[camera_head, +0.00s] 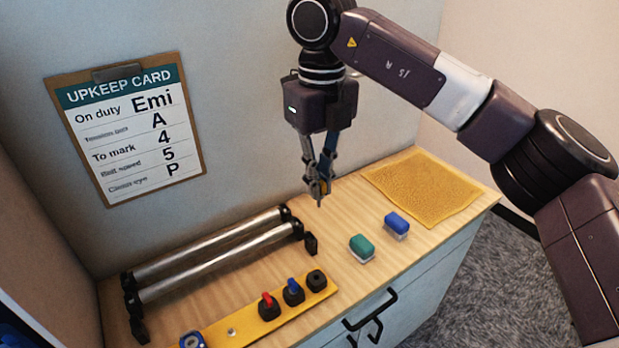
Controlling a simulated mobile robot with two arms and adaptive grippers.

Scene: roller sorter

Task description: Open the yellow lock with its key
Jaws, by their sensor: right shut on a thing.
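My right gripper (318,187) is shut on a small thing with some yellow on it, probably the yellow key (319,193). A thin tip points down from the fingers, above the tabletop behind the lock strip. The fingers hide most of the held thing. On the yellow strip (243,333) a black lock (316,281) at the right end has nothing in it. Beside it stand a lock with a blue key (293,289) and a lock with a red key (268,303). I cannot tell any yellow marking on the black lock. My left gripper is not in view.
Two metal rollers (215,253) on black brackets lie behind the strip. A green block (361,247), a blue block (397,224) and a yellow mat (424,187) are to the right. A clipboard card (130,130) hangs on the wall. Bare wood lies between lock and green block.

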